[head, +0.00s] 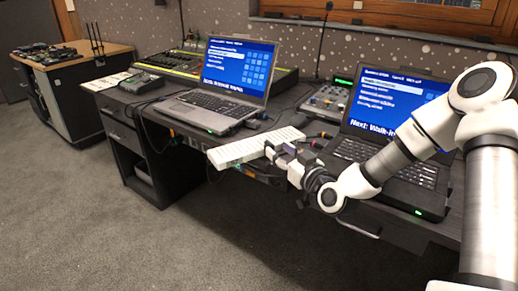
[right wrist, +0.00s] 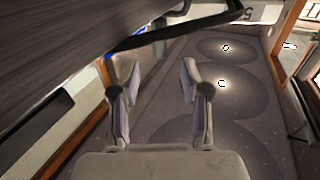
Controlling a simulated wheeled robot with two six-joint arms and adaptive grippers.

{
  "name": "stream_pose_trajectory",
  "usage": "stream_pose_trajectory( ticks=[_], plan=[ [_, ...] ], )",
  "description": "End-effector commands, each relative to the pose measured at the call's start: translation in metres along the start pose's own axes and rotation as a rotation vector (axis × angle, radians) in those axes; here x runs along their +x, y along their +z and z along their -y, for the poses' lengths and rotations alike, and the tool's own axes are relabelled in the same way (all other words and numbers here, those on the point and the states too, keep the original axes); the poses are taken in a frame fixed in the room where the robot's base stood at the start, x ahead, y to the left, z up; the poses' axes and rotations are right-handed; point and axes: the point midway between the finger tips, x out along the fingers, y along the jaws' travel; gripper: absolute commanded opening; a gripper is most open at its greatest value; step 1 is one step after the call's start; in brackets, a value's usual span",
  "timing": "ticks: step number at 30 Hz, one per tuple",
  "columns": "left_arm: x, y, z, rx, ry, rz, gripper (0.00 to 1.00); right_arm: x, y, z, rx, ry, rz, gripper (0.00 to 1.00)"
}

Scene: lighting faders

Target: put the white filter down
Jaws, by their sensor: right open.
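I cannot make out a piece that is clearly the white filter in either view. A long pale slab with rows of small marks (head: 255,147) lies at the front edge of the desk, and I cannot tell whether it is a keyboard or a panel. My right gripper (head: 283,153) is just right of this slab, low over the desk's front edge. In the right wrist view its two fingers (right wrist: 160,88) stand apart with nothing held between them. My left gripper is in neither view.
An open grey laptop (head: 208,103) stands on the dark desk. A black laptop (head: 410,188) is partly behind my right arm. A small mixer (head: 327,100) sits between them, and a fader console (head: 180,64) behind. Flat white pieces (head: 108,81) lie at the left. Carpet is clear in front.

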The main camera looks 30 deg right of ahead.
Motion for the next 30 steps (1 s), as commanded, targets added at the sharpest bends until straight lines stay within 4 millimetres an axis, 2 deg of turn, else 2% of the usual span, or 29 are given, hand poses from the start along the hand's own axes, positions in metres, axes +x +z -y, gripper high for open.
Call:
stream_pose_trajectory(
  ticks=[5, 9, 16, 17, 18, 20, 21, 30],
  plan=[
    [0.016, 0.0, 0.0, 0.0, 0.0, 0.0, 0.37, 0.028, 0.013, 0.001, -0.006, -0.002, 0.002, 0.46],
    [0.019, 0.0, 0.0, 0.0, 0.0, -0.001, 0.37, 0.049, 0.011, 0.0, -0.002, 0.0, 0.0, 0.46],
    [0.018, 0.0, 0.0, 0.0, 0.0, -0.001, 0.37, 0.053, 0.009, 0.0, 0.003, 0.001, 0.001, 0.46],
    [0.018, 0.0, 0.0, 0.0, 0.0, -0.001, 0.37, 0.053, 0.009, 0.0, 0.003, 0.001, 0.001, 0.39],
    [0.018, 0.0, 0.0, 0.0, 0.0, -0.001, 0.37, 0.052, 0.009, 0.0, 0.003, 0.001, 0.001, 0.25],
    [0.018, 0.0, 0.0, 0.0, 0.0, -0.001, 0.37, 0.052, 0.009, 0.0, 0.003, 0.001, 0.001, 0.03],
    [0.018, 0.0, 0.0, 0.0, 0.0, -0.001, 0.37, 0.052, 0.009, 0.0, 0.003, 0.001, 0.001, 0.0],
    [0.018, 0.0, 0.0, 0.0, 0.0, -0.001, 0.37, 0.052, 0.008, 0.0, 0.002, 0.001, 0.0, 0.0]
  ],
)
